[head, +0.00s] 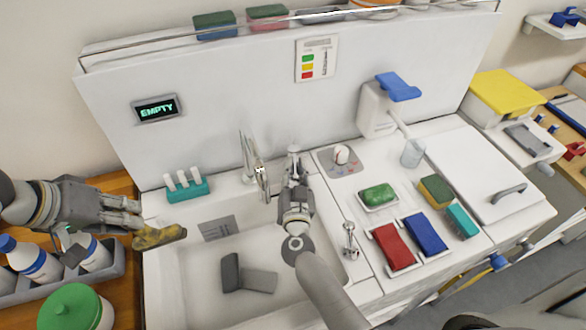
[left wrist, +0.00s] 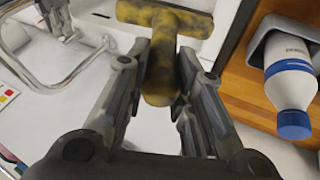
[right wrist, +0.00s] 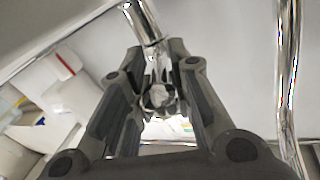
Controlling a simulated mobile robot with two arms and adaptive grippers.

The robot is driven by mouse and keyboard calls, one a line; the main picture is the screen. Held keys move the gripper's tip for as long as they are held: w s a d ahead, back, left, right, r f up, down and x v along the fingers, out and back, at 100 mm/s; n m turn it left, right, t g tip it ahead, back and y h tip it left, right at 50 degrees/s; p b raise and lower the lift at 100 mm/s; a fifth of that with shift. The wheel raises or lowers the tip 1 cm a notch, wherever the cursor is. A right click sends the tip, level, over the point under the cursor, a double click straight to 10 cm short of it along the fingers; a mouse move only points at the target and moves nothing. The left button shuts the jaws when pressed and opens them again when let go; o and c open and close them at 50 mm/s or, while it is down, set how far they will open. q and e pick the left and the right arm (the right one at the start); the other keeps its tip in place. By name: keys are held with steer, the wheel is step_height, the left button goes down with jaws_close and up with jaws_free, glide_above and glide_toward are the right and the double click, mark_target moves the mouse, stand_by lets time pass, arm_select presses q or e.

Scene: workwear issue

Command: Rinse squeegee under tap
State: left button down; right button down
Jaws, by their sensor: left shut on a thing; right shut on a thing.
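The squeegee (head: 160,236) is T-shaped and yellow with dark blotches. My left gripper (head: 136,214) is shut on its handle and holds it over the left rim of the sink (head: 200,270), left of the tap. In the left wrist view, the squeegee (left wrist: 165,50) has its handle between the fingers (left wrist: 160,90) and its crossbar beyond them. The chrome tap (head: 258,178) stands at the back of the sink; I see no water stream. My right gripper (head: 294,172) is shut on the tap handle (head: 293,149), a metal knob (right wrist: 158,96) in the right wrist view.
Two dark grey pieces (head: 250,278) lie in the sink. A teal holder (head: 188,189) stands on the back left rim. White bottles (head: 35,260) and a green lid (head: 70,307) are at left. A soap dish (head: 378,196) and red (head: 392,247) and blue cloths (head: 425,233) lie right.

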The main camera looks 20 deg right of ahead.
steer(key=shift+s+d+r+n+y+p, duration=0.2)
steer(key=shift+d+n+y+p, duration=0.1)
steer(key=shift+n+y+p, duration=0.25)
steer(key=shift+d+f+n+t+y, duration=0.2)
steer(key=shift+n+y, duration=0.1)
steer(key=shift+y, duration=0.3)
steer(key=shift+d+f+n+t+y, duration=0.1)
steer(key=shift+d+n+y, duration=0.15)
steer(key=shift+y, duration=0.3)
steer(key=shift+a, duration=0.1)
steer(key=c, duration=1.4)
jaws_free()
steer(key=shift+s, duration=0.1)
steer(key=shift+r, duration=0.15)
steer(key=s, duration=0.8)
steer(key=s+a, duration=0.1)
steer(key=s, duration=0.3)
